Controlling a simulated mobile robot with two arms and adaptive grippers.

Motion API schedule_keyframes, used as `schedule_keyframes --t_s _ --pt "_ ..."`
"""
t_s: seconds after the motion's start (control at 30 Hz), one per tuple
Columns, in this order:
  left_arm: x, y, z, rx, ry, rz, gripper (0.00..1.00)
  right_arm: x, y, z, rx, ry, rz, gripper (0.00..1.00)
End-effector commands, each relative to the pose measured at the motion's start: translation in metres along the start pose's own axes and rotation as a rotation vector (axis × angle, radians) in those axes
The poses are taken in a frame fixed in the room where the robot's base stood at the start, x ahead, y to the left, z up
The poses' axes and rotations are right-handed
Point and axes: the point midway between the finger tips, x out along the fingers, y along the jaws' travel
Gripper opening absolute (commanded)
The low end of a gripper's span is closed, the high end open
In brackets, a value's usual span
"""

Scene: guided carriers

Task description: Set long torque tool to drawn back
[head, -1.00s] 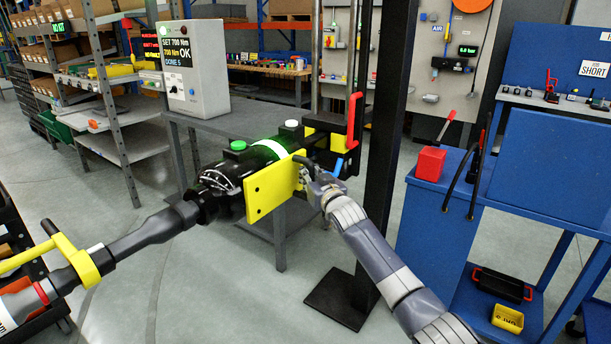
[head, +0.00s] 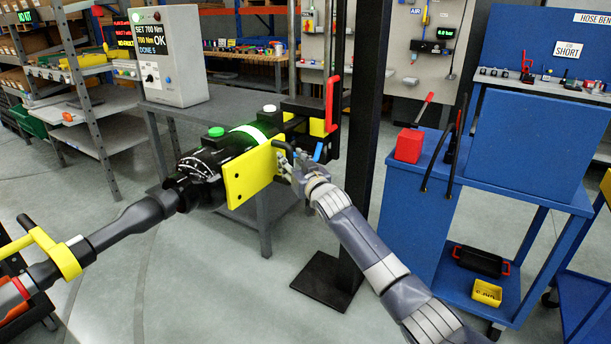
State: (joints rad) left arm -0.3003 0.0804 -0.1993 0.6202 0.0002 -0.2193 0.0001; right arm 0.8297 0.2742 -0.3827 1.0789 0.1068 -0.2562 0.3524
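The long torque tool (head: 215,165) is a black body with a glowing green ring, a yellow side plate (head: 252,175) and a long dark shaft reaching to the lower left. It hangs level beside a black post (head: 365,120). A yellow handle (head: 48,250) sits on the shaft near the left edge. A red lever (head: 332,103) stands upright at the carrier by the post. My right gripper (head: 290,168) is at the back end of the tool, by a dark handle near the yellow plate. Whether its fingers are closed around that handle is hard to tell. My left gripper is not in view.
A grey controller box (head: 172,55) reads "SET 700 Nm, 700 Nm OK, DONE 5" and stands on a grey table (head: 222,108) behind the tool. A blue cart (head: 520,145) with a red box (head: 409,145) is at the right. Open floor lies below the tool.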

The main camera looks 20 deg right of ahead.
Motion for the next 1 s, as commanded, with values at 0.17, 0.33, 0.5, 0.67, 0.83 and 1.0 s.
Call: schedule_keyframes --t_s 0.17,0.33,0.5,0.67,0.83,1.0 --pt "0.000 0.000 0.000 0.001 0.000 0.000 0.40 -0.020 0.000 0.001 -0.002 0.000 0.000 0.38" --pt "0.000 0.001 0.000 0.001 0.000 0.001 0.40 -0.040 0.001 0.002 -0.003 -0.002 0.002 0.38" --pt "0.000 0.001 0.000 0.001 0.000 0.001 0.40 -0.062 0.001 0.001 -0.003 -0.001 0.001 0.38" --pt "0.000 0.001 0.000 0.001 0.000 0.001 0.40 -0.083 0.002 0.002 -0.003 -0.003 0.003 0.38" --pt "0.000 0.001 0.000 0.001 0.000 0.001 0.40 -0.100 0.002 0.002 -0.002 -0.004 0.004 0.38" --pt "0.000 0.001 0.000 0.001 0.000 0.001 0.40 -0.107 0.003 0.002 -0.002 -0.004 0.004 0.38"
